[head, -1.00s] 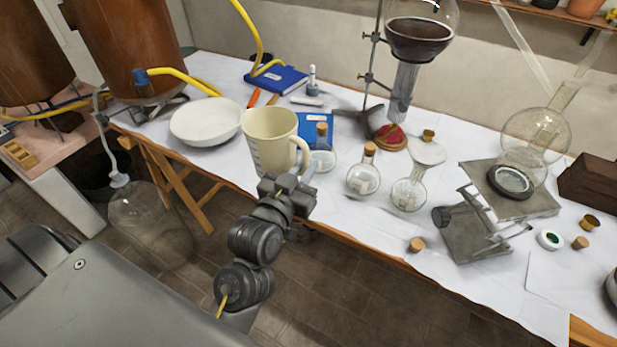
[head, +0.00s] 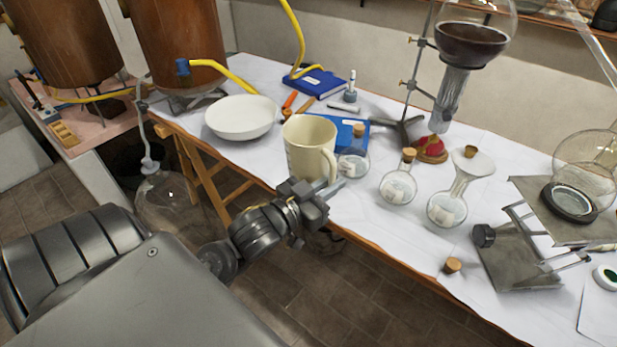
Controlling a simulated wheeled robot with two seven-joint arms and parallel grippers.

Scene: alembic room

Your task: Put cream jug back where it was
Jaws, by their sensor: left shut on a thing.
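The cream jug (head: 306,148) is upright at the front part of the table, between the white bowl and the corked flasks. Its handle faces right and down. My left gripper (head: 326,190) is shut on the jug low on its near side, by the handle. The gripper hides part of the jug's base, so I cannot tell whether it touches the table. My right gripper is not in view.
The white bowl (head: 241,118) stands left of the jug. A metal lab jack (head: 518,256) stands farther right. The table's front edge runs below the jug.

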